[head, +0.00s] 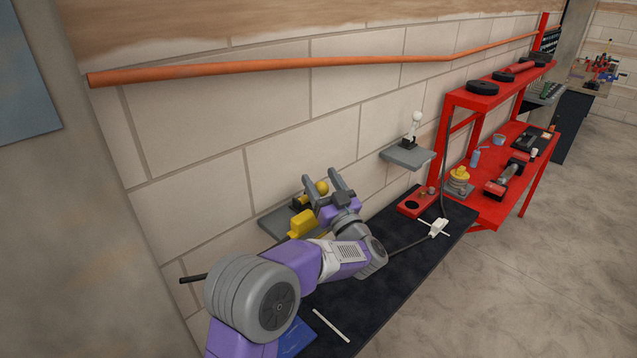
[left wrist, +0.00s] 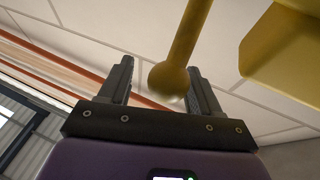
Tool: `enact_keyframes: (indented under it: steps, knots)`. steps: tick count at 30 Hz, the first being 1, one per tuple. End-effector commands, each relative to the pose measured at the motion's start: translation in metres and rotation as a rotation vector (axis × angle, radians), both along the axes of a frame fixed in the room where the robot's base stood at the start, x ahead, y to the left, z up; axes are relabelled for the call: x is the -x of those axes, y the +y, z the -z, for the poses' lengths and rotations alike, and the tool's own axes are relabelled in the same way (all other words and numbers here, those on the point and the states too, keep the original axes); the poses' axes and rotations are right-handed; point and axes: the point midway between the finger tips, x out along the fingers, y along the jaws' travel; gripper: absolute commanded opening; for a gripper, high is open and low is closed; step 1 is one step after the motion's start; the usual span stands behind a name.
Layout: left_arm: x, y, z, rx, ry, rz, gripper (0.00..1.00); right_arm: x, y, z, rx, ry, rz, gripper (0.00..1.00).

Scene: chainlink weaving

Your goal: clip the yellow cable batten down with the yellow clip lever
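The yellow clip lever (head: 321,188) is a rod with a ball knob, on a grey wall shelf (head: 268,226). In the left wrist view the lever (left wrist: 181,55) hangs in from the top, its ball between the finger lines and nearer the right-hand finger. My left gripper (head: 321,179) is open, its fingers spread to either side of the knob; contact cannot be told. A yellow block (head: 301,223), likely the batten, sits in front of the lever and also shows in the left wrist view (left wrist: 285,55). Its seating is partly hidden by my arm. My right gripper is not in view.
A second grey shelf (head: 408,157) holds a white-knobbed lever (head: 415,120). Below is a dark bench (head: 400,275) with a white cross-shaped piece (head: 437,228) on a cable and a white stick (head: 331,325). A red workbench (head: 510,165) stands to the right.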

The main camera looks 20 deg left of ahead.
Motion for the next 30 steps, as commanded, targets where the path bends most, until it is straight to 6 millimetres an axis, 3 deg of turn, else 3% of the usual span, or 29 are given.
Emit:
enact_keyframes:
  steps: [10,22,30]
  knots:
    - [0.003,0.000,0.004,0.000,0.005,-0.007,0.64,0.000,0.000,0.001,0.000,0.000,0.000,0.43]
    - [0.037,-0.045,0.025,0.000,0.004,-0.003,0.64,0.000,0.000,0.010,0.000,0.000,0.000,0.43]
    - [0.045,-0.053,0.028,-0.001,0.002,-0.006,0.64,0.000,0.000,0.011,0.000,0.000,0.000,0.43]
